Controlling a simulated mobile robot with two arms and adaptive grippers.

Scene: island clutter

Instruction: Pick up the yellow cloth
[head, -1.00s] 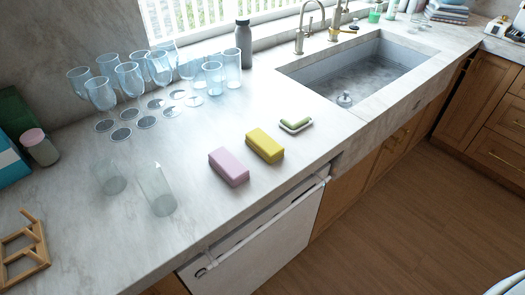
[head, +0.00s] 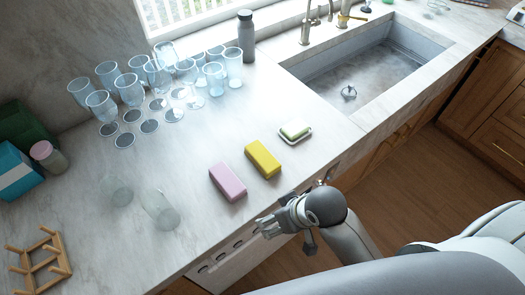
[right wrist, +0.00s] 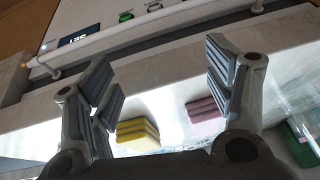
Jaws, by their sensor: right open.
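The yellow cloth (head: 263,159) is a folded block lying flat on the marble counter. In the right wrist view the yellow cloth (right wrist: 138,134) shows its stacked layers beyond the left finger. My right gripper (head: 272,225) is at the counter's front edge, nearer to me than the cloth and apart from it. In the right wrist view the gripper (right wrist: 160,75) is open, with nothing between its fingers. My left gripper is not in view.
A pink folded cloth (head: 228,182) lies just left of the yellow one. A soap dish (head: 296,132) is to its right. Several glasses (head: 130,90) stand behind, and clear tumblers (head: 160,210) at left. The sink (head: 370,65) is at upper right.

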